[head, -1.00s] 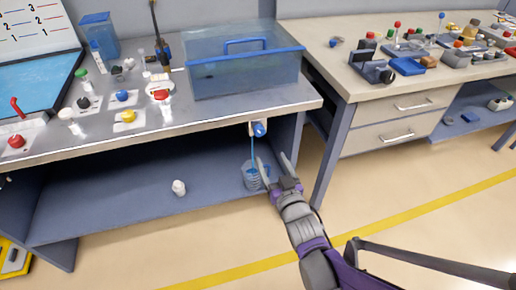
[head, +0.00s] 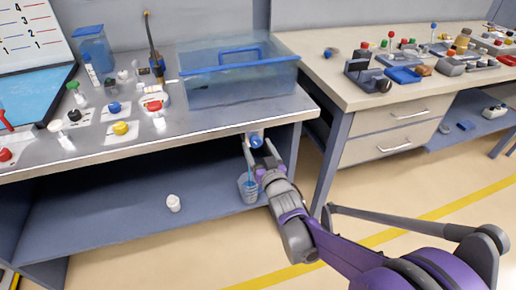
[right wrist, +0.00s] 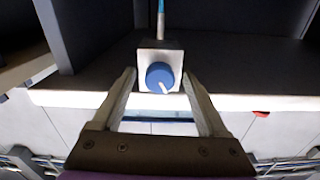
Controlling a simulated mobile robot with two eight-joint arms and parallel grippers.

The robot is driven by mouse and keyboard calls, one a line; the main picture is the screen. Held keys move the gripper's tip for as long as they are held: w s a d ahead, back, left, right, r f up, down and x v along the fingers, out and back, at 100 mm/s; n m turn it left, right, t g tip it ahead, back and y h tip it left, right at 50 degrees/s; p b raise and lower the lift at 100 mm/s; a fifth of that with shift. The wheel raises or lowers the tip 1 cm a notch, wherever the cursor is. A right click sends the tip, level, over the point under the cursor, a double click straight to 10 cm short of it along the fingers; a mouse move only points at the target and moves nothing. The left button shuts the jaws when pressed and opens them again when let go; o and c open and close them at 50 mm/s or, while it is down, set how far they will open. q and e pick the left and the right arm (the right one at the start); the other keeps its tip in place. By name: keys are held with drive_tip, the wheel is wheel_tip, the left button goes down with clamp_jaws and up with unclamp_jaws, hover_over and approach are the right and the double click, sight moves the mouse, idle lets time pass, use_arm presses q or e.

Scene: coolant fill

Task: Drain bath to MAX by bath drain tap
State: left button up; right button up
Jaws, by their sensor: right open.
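The blue bath drain tap knob (head: 256,140) sits on a pale block under the bench's front edge. In the right wrist view the round knob (right wrist: 160,76) has a white pointer mark. My right gripper (head: 262,152) is open, its fingers on either side of the knob's block, with no grip visible. A thin blue stream (right wrist: 160,18) shows at the tap's outlet in the right wrist view. A clear bucket (head: 249,191) with blue in it stands on the lower shelf. The clear bath (head: 235,88) stands on the bench above; its level marks are not readable. My left gripper is not in view.
The steel bench top (head: 205,125) holds colored knobs and bottles left of the bath. A second bench (head: 350,95) with drawers stands at the right. The shelf is otherwise mostly bare.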

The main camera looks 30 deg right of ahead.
clamp_jaws()
idle(0.3)
drive_tip(key=m+p, duration=0.2)
drive_tip(key=shift+r+m, duration=0.1)
drive_tip(key=shift+m, duration=0.3)
drive_tip(key=shift+a+m+p, duration=0.1)
drive_tip(key=shift+m+p, duration=0.5)
drive_tip(key=shift+m, duration=0.8)
unclamp_jaws()
